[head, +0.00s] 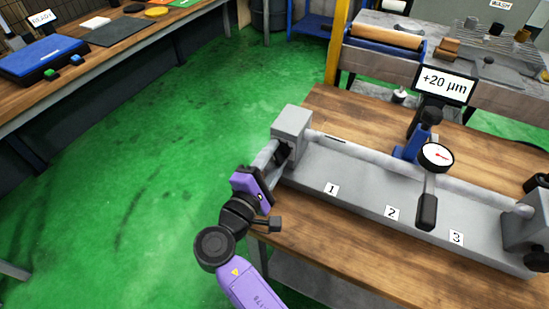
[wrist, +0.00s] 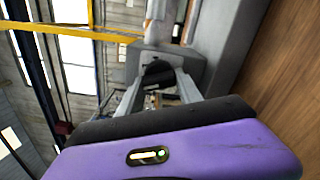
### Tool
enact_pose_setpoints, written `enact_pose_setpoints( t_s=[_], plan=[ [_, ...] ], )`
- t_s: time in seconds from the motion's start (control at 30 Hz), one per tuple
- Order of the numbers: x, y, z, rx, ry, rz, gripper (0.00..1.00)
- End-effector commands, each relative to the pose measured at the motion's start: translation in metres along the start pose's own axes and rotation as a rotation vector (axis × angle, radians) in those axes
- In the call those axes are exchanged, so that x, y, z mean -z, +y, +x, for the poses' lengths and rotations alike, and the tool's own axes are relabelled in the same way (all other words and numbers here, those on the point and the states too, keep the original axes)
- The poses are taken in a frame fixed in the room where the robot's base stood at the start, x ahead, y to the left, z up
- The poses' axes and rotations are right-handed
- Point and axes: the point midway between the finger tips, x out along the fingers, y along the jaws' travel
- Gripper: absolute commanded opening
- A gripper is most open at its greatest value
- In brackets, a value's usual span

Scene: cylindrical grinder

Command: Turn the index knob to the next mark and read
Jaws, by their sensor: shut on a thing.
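The index knob is a dark round part on the left end of the grey headstock (head: 291,130). In the wrist view the knob (wrist: 158,73) sits between my two grey fingers. My gripper (head: 276,154) reaches in from the left and is shut on the knob; its fingers hide part of it in the head view. A long grey cylinder (head: 375,170) runs from the headstock to the right-hand support. A dial gauge (head: 436,156) with a red needle stands over it near mark 2. The display (head: 446,84) reads "+20 µm". I cannot make out marks on the knob.
The grey bed (head: 360,203) carries labels 1, 2 and 3 and stands on a wooden bench (head: 320,247). A black handle (head: 427,212) hangs in front of the gauge. Another bench (head: 100,65) is at upper left. Green floor (head: 150,170) is clear between.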

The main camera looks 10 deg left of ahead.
Motion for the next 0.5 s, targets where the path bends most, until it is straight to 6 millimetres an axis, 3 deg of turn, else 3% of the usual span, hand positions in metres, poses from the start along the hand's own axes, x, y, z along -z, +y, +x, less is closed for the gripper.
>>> enact_pose_setpoints(
  t_s=[0.2, 0.23, 0.3, 0.5],
  plan=[
    [-0.0004, -0.0012, -0.0001, 0.003, -0.001, -0.001, 0.01],
    [-0.0005, -0.0012, 0.0, 0.003, -0.001, -0.001, 0.46],
    [-0.0004, -0.0012, -0.0001, 0.002, -0.001, -0.001, 0.59],
    [-0.0002, -0.0007, 0.0, 0.001, -0.001, -0.001, 0.62]
  ],
)
